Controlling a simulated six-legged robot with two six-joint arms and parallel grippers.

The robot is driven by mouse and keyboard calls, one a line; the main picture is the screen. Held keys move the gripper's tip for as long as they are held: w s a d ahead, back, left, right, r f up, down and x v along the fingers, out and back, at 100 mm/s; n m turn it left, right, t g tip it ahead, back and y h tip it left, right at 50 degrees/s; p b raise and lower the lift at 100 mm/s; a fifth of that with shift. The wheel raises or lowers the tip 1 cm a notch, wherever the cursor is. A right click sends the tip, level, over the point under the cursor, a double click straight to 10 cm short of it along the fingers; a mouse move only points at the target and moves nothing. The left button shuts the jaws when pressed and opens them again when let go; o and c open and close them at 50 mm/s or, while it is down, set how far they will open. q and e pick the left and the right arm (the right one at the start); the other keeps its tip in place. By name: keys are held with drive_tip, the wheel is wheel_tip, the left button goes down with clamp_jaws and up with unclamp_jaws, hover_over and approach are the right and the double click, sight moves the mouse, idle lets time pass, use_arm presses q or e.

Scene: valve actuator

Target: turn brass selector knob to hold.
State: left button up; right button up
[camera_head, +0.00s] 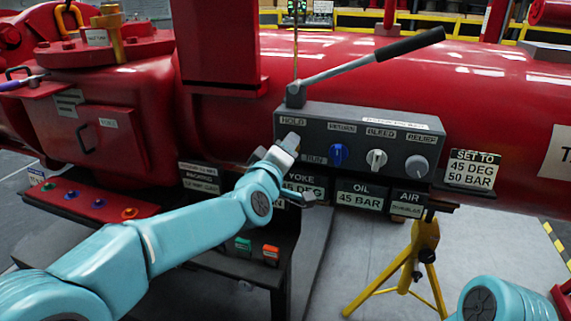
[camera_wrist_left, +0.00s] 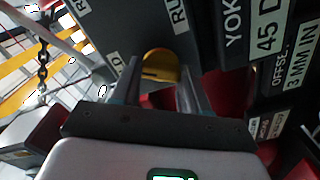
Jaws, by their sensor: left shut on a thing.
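The brass selector knob (camera_wrist_left: 160,65) shows in the left wrist view as a round yellow knob on the face of the dark grey control box. My left gripper (camera_wrist_left: 158,85) has one finger on each side of it and is shut on it. In the head view my left gripper (camera_head: 287,146) reaches the left end of the control box (camera_head: 360,122) and hides the knob. The HOLD label (camera_head: 292,121) is just above the gripper, and the RUN label (camera_head: 313,160) is to its lower right. I cannot tell which way the knob points. My right gripper is out of view.
Right of the gripper are a blue knob (camera_head: 339,154), a white knob (camera_head: 376,159) and a grey knob (camera_head: 416,166). A lever with a black handle (camera_head: 410,43) rises above the box. Label plates and a yellow stand (camera_head: 424,240) are below.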

use_arm(q)
drive_tip(key=shift+f+n+b, duration=0.1)
drive_tip(key=shift+n+b, duration=1.8)
drive_tip(key=shift+n, duration=0.8)
drive_tip(key=o, duration=1.1)
drive_tip(key=shift+c, duration=0.2)
drive_tip(key=v, duration=1.6)
drive_tip(key=shift+s+b, duration=0.2)
drive_tip(key=shift+b, duration=0.2)
drive_tip(key=shift+a, duration=0.1)
